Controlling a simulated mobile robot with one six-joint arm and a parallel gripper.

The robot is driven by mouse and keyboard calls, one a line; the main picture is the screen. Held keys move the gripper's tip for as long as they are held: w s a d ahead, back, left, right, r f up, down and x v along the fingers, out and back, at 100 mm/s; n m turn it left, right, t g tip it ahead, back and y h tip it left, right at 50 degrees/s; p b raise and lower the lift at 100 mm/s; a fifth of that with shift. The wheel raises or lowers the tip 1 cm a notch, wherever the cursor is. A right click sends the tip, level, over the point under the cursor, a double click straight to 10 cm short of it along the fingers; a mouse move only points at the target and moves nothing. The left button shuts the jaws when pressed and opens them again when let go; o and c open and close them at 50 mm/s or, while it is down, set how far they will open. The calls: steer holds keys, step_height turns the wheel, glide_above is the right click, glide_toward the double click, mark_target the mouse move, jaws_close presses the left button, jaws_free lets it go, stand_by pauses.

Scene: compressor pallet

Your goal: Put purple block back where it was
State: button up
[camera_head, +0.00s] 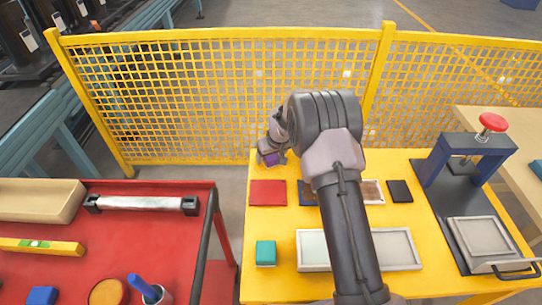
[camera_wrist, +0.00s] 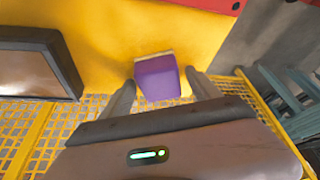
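The purple block (camera_head: 271,159) is at the far left edge of the yellow table (camera_head: 281,221), near the fence. In the wrist view the block (camera_wrist: 158,78) has a pale edge on top and is between the two fingers of my gripper (camera_wrist: 161,80). A narrow gap shows between each finger and the block, so the fingers look open around it. In the head view my gripper (camera_head: 271,150) is low over the block and partly hides it. Whether the block rests on the table is hard to tell.
A red square (camera_head: 268,193), a dark blue square (camera_head: 307,193) and a black square (camera_head: 399,191) lie on the table. A teal block (camera_head: 265,253) stands left of a pale tray (camera_head: 313,250). A press (camera_head: 464,165) stands right. The yellow mesh fence (camera_head: 220,100) is close behind my gripper.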

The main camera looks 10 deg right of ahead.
steer(key=s+a+r+m+p, duration=0.1)
steer(key=s+r, duration=0.5)
steer(key=r, duration=0.4)
steer(key=s+r+m+p, duration=0.1)
steer(key=s+r+p, duration=0.1)
steer(key=s+r, duration=0.6)
steer(key=s+a+r+m+p, duration=0.1)
steer(key=s+r, duration=0.4)
steer(key=r, duration=0.7)
steer(key=s+a+r+m, duration=0.1)
steer(key=s, duration=1)
steer(key=s+a+r+m+t+y, duration=0.1)
steer(key=s+r+m, duration=0.1)
steer(key=s, duration=1)
steer(key=shift+s+r+m, duration=0.2)
steer(key=shift+r+m, duration=0.05)
steer(key=shift+m, duration=0.05)
